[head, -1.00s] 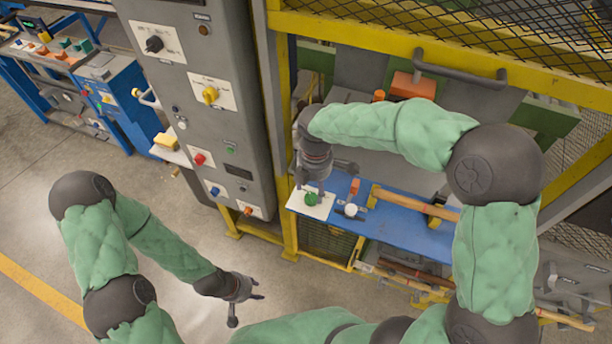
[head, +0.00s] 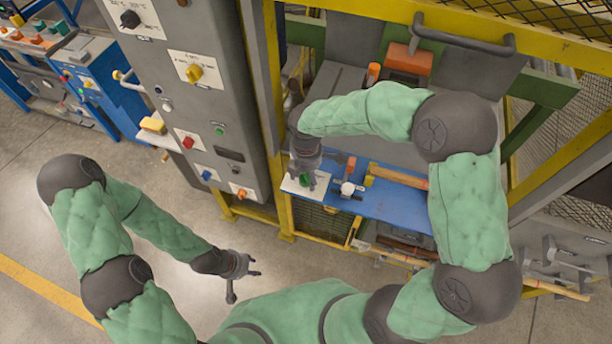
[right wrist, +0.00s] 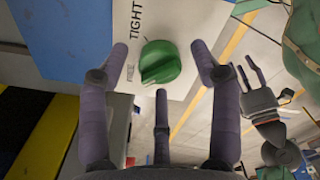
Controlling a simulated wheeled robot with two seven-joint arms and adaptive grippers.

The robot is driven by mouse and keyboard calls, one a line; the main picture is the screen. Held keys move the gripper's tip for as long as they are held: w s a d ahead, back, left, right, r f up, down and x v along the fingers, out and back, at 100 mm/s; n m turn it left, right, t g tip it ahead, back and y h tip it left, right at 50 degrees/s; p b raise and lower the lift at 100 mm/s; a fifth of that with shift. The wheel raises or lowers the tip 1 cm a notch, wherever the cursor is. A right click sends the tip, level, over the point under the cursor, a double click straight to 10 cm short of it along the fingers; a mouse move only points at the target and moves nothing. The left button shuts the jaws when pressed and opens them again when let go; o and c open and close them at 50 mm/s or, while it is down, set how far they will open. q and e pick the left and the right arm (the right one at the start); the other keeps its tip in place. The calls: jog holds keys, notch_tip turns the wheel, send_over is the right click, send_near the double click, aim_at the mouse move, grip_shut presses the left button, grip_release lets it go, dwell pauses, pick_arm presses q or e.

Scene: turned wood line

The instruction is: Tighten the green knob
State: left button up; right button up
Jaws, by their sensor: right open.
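The green knob (right wrist: 160,64) sits on a white plate (right wrist: 180,20) lettered "TIGHT", with a smaller word beside the knob. It has a raised ridge across its top. In the head view the knob (head: 306,180) is partly hidden by my right gripper (head: 307,182), which points down over it. In the right wrist view my right gripper (right wrist: 161,62) is open, with fingers spread to either side of the knob and a third below it; I see gaps and no clear contact. My left gripper (head: 254,266) hangs empty over the floor, its fingers apart.
A grey control cabinet (head: 195,110) and a yellow post (head: 270,120) stand close on the left. The floor in front is free.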

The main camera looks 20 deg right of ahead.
jog(key=shift+f, duration=0.3)
jog(key=c, duration=1.2)
jog(key=shift+o, duration=0.2)
